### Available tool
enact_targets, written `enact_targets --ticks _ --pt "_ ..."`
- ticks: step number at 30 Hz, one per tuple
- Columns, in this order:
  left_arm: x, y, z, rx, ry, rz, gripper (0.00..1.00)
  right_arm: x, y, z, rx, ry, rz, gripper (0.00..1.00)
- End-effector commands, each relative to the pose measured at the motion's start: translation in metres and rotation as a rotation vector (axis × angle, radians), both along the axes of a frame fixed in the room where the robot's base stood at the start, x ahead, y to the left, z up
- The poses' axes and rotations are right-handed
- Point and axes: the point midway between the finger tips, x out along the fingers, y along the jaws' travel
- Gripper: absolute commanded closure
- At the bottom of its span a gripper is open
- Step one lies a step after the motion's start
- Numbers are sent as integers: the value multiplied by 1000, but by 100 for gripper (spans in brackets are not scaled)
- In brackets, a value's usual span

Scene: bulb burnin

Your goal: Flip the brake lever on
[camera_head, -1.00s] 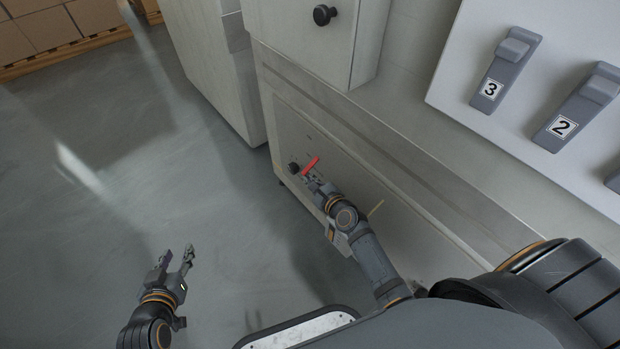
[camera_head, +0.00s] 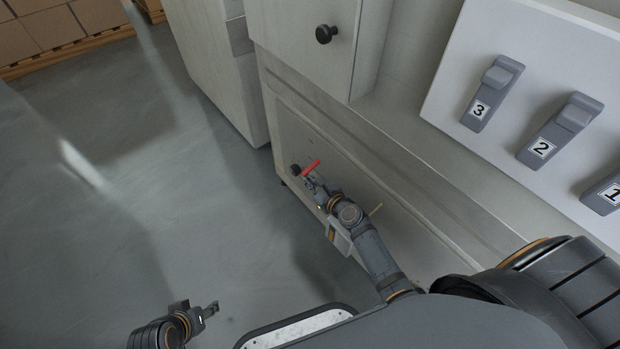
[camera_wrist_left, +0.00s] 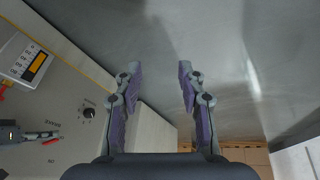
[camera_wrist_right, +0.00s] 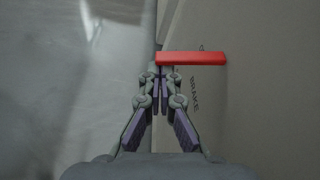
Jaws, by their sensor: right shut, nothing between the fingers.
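The red brake lever (camera_head: 312,168) sticks out from the low cabinet panel in the head view. In the right wrist view the lever (camera_wrist_right: 190,58) lies as a level red bar beside printed BRAKE lettering. My right gripper (camera_wrist_right: 160,70) is shut and empty, its tips at the lever's left end; I cannot tell if they touch. In the head view the right gripper (camera_head: 310,183) is just below the lever. My left gripper (camera_wrist_left: 160,66) is open and empty, away from the panel; in the head view it is at the bottom left (camera_head: 211,310).
A black knob (camera_head: 295,169) sits beside the lever on the panel. A drawer with a black pull (camera_head: 326,33) is above. A board with numbered switches (camera_head: 545,135) is at upper right. The floor (camera_head: 130,200) to the left is open.

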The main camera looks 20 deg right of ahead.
Motion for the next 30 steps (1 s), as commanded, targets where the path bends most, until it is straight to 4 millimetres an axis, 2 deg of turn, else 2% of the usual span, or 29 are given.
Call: enact_targets --ticks 1,3,13,14,15,16,23,30 --pt "0 2 12 8 20 -3 60 1 0 10 30 9 0 100" --pt "-2 5 24 26 66 -6 60 0 2 16 93 32 0 100" --pt "-14 22 67 97 255 -5 60 -1 4 35 387 139 -1 100" --pt "-15 24 66 102 268 -2 60 -1 4 36 410 149 -1 100" --pt "-13 26 49 106 272 2 60 -1 4 38 442 160 -1 100" --pt "-12 27 43 107 268 4 60 -1 4 37 456 165 0 100" --pt "-11 26 43 105 262 3 60 -1 5 34 449 162 0 100" --pt "-11 26 54 104 261 3 60 -1 5 44 448 162 -1 100"
